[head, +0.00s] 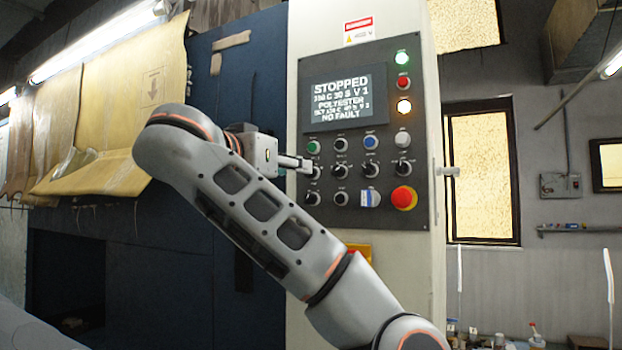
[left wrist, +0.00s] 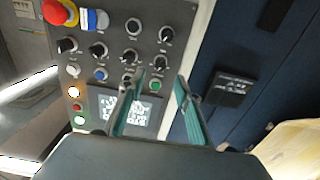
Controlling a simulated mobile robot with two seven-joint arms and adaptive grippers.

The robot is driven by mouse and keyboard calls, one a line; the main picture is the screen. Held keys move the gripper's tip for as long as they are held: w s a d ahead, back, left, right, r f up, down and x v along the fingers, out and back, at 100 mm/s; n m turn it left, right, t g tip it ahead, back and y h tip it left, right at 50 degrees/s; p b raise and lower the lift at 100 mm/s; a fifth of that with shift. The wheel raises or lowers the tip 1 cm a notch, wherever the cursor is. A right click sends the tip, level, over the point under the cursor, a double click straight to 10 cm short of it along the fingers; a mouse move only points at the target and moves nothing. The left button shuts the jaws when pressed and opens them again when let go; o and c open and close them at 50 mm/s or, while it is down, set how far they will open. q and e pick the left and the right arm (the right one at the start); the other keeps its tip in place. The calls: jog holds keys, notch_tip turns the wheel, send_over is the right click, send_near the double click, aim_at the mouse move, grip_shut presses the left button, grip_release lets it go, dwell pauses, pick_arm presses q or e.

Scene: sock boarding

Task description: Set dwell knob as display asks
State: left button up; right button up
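The control panel (head: 345,230) has a display (head: 343,101) reading STOPPED, POLYESTER and NO FAULT; its small setting lines are hard to read. Several black knobs fill the panel's middle and lower rows; their labels are too small to read, so I cannot tell which is dwell. My left gripper (head: 308,164) is at the panel's left side, by the leftmost middle-row knob (head: 313,172). In the left wrist view, which shows the panel upside down, the gripper (left wrist: 161,77) has its fingers apart, with that knob (left wrist: 160,63) beyond and between the tips. Contact cannot be told. My right gripper is out of view.
A red emergency stop (head: 404,197) and a blue-white switch (head: 370,197) sit at the panel's lower right. Green, red and amber lamps (head: 403,106) are lit above. Yellowish sheets (head: 110,100) hang at the left. A window (head: 482,170) is at the right.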

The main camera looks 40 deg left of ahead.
aim_at(306, 175)
pick_arm(q)
jog(key=w, duration=0.2)
jog(key=w+a+f, duration=0.1)
jog(key=shift+b, duration=0.4)
jog(key=x, duration=0.3)
jog(key=shift+w+r+b, duration=0.15)
jog(key=shift+r+b, duration=0.15)
jog(key=shift+r, duration=0.05)
grip_shut()
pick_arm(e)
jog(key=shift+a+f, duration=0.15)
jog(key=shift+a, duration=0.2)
